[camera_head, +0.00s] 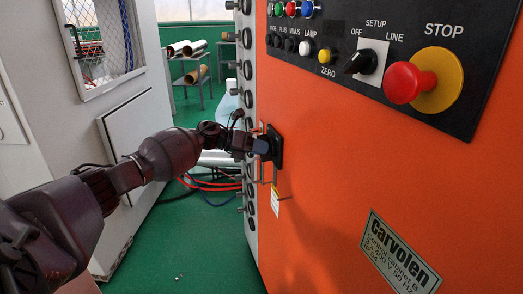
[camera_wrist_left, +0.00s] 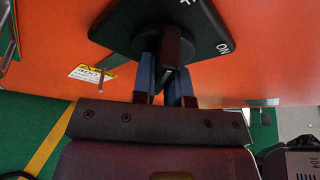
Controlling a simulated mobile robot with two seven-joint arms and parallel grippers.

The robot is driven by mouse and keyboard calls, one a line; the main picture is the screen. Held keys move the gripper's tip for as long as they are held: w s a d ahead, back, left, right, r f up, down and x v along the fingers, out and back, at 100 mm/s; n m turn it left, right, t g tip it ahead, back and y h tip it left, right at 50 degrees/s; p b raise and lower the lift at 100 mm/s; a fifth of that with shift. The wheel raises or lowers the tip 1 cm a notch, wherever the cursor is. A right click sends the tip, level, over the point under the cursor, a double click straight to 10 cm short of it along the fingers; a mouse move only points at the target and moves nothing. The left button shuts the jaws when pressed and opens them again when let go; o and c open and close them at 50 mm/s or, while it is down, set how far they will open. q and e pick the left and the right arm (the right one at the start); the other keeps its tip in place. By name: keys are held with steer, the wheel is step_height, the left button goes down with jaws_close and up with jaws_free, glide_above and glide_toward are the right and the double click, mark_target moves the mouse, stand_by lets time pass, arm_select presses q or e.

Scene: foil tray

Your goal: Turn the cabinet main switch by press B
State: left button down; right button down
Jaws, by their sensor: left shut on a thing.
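The cabinet main switch (camera_head: 275,146) is a black plate with a raised handle on the left part of the orange cabinet front. In the left wrist view its black plate (camera_wrist_left: 213,32) shows the word ON, and the handle (camera_wrist_left: 172,44) stands out from it. My left gripper (camera_head: 261,146) reaches it from the left. In the left wrist view the two blue fingers of this gripper (camera_wrist_left: 165,75) are shut on the handle, one on each side. The far side of the handle is hidden. My right gripper is not in view.
A black panel on the orange cabinet (camera_head: 330,190) carries a red STOP button (camera_head: 408,82), a black selector knob (camera_head: 361,62) and several small buttons. Red and blue hoses (camera_head: 212,184) lie on the green floor (camera_head: 205,250).

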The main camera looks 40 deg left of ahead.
arm_select(q)
steer(key=shift+n+h, duration=0.3)
steer(key=shift+n, duration=0.2)
stand_by(0.3)
steer(key=c, duration=1.1)
jaws_free()
steer(key=shift+c, duration=0.2)
steer(key=v, duration=1.1)
steer(key=shift+w, duration=0.1)
